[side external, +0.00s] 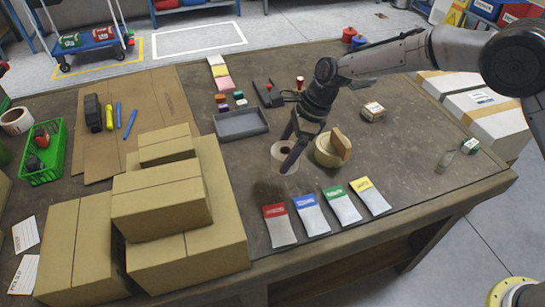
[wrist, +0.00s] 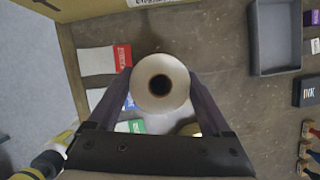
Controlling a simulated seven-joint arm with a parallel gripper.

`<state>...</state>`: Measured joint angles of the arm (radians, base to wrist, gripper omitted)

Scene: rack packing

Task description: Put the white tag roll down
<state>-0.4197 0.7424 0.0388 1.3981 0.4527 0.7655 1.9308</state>
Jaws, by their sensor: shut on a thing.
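The white tag roll (side external: 279,168) is between the fingers of my gripper (side external: 286,158), near the middle of the table. In the wrist view the roll (wrist: 160,106) shows its open end with a dark core hole, and a finger lies along each side of it. My gripper (wrist: 160,90) is shut on the roll. A shadow lies on the table just below and left of the roll, and it looks held a little above the surface. The exact gap cannot be told.
Tan tape rolls (side external: 333,148) stand close on the right. A row of red, blue, green and yellow topped cards (side external: 311,215) lies in front. A grey tray (side external: 241,123) is behind, and stacked cardboard boxes (side external: 163,205) are at left.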

